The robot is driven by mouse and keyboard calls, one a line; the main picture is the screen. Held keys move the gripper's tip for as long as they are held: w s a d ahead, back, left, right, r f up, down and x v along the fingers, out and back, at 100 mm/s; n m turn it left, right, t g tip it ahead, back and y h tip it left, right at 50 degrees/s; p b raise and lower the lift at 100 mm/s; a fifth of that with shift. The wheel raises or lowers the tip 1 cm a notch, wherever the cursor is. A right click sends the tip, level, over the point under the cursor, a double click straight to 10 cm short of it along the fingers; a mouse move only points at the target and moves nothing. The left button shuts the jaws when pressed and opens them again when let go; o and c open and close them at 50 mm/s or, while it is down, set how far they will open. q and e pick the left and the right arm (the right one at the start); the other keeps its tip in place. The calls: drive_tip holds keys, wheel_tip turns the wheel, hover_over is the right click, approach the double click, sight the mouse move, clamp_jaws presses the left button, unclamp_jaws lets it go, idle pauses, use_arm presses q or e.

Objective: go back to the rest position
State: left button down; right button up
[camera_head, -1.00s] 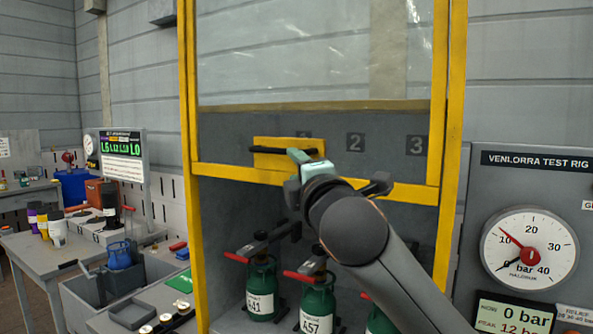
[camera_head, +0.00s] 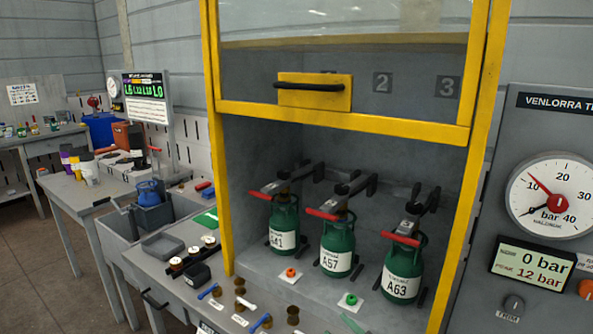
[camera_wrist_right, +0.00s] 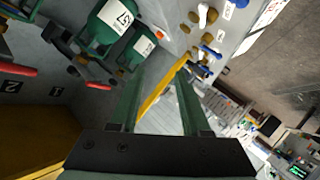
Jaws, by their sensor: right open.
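My right gripper (camera_wrist_right: 160,85) shows in the right wrist view with its two fingers apart and nothing between them. No arm is plainly in the head view, and my left gripper is out of view. The yellow-framed guard door (camera_head: 345,120) of the cabinet is raised, with its lower bar above the cylinders. Its black handle (camera_head: 309,86) on a yellow plate is free of any gripper. Three green cylinders, A41 (camera_head: 284,222), A57 (camera_head: 337,245) and A63 (camera_head: 402,270), stand upright in a row beneath it.
A gauge panel (camera_head: 500,200) stands at the right. At the left, a workbench (camera_head: 165,270) carries small fittings, a grey tray (camera_head: 162,246) and a black block (camera_head: 196,274). Another table (camera_head: 75,190) stands further left, with open floor (camera_head: 60,270) before it.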

drive_tip(key=s+d+f+m+g+h, duration=0.1)
drive_tip(key=s+d+f+m, duration=0.3)
drive_tip(key=s+f, duration=0.7)
drive_tip(key=s+d+f+m+g+h, duration=0.1)
drive_tip(key=s+d+f+m+g, duration=0.2)
drive_tip(key=s+f, duration=0.8)
drive_tip(key=s+d+m, duration=0.1)
drive_tip(key=s, duration=0.4)
drive_tip(key=shift+m, duration=0.4)
drive_tip(key=shift+f, duration=0.15)
